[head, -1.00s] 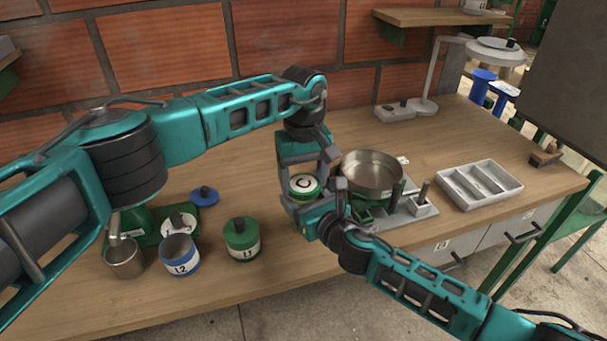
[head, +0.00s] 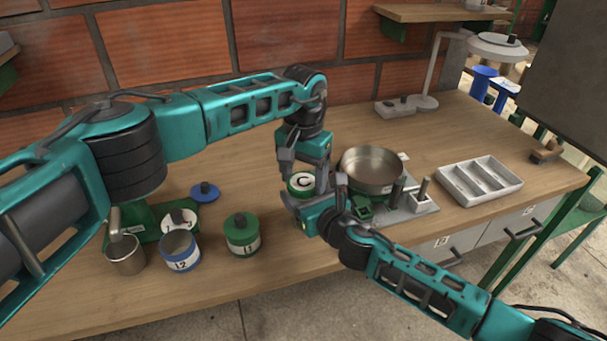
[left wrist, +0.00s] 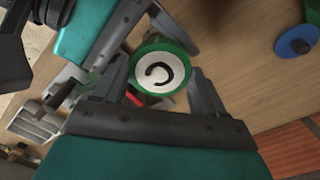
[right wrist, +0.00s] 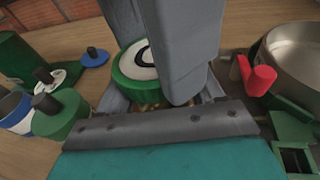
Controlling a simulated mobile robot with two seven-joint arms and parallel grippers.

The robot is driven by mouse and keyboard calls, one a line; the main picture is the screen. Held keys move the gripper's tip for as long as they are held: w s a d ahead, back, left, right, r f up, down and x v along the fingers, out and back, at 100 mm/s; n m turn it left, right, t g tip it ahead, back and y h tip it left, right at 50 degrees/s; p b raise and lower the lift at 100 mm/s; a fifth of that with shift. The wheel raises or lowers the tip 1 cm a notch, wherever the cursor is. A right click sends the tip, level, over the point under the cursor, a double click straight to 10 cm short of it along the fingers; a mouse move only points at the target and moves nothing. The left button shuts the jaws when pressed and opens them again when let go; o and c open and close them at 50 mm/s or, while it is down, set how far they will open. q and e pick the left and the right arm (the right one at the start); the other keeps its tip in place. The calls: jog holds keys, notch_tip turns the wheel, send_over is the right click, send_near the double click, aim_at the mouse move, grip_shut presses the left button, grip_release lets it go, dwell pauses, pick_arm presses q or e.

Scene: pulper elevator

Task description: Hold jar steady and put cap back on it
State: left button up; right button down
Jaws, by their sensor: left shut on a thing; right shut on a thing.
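The green cap (head: 303,184) with a white disc marked C shows near the middle of the bench, also in the left wrist view (left wrist: 161,73) and right wrist view (right wrist: 141,62). My left gripper (left wrist: 160,65) comes down from above and is shut on the cap, one finger on each side. The jar (right wrist: 150,105) shows only as a small brownish patch under the cap in the right wrist view. My right gripper (right wrist: 160,95) comes in low from the right and is shut on the jar. I cannot tell whether the cap is fully seated.
A metal pan (head: 371,172) stands close right, with a red knob (right wrist: 262,80) near it. Jars L1 (head: 242,236) and L2 (head: 180,252), a blue lid (head: 204,192) and a metal cup (head: 125,255) stand left. A grey divided tray (head: 480,182) lies right.

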pick_arm(q)
jog(key=o, duration=1)
jog(key=shift+d, duration=0.1)
jog(key=shift+r, duration=0.1)
jog(key=shift+r, duration=2.25)
jog(key=shift+c, duration=0.3)
